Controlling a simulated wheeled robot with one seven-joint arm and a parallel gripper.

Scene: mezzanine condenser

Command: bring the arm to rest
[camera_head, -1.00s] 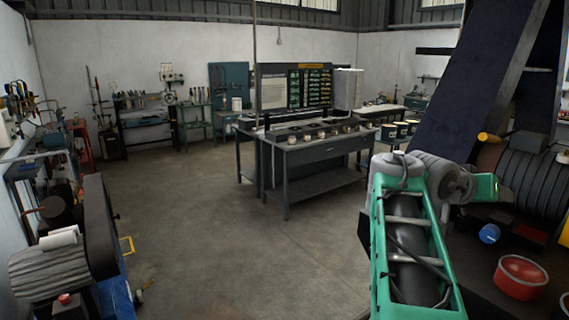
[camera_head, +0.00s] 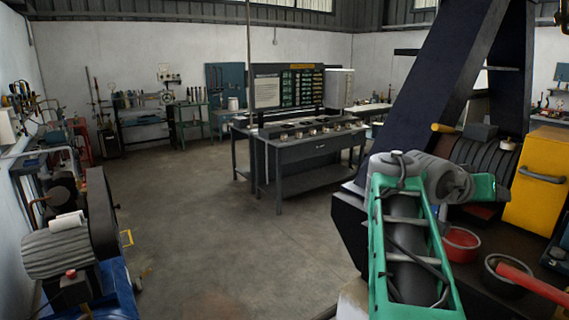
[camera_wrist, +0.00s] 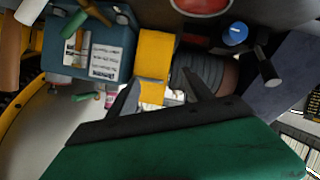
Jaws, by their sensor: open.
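My gripper (camera_wrist: 158,88) shows in the wrist view with its two dark fingers spread apart and nothing between them. Behind the fingers are a yellow part (camera_wrist: 153,54) and a dark ribbed cylinder (camera_wrist: 203,72); I cannot tell how far off they are. My green-framed arm (camera_head: 405,235) rises at the lower right of the head view, bent at a grey joint. Its far end points away to the right, and the gripper cannot be made out there.
Right of my arm, a dark worktop carries a red bowl (camera_head: 460,243), a dark pan (camera_head: 507,274) and a yellow cabinet (camera_head: 538,178). A slanted dark beam (camera_head: 440,90) rises behind. A grey bench (camera_head: 310,152) stands mid-room. Open floor (camera_head: 215,235) lies left of my arm.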

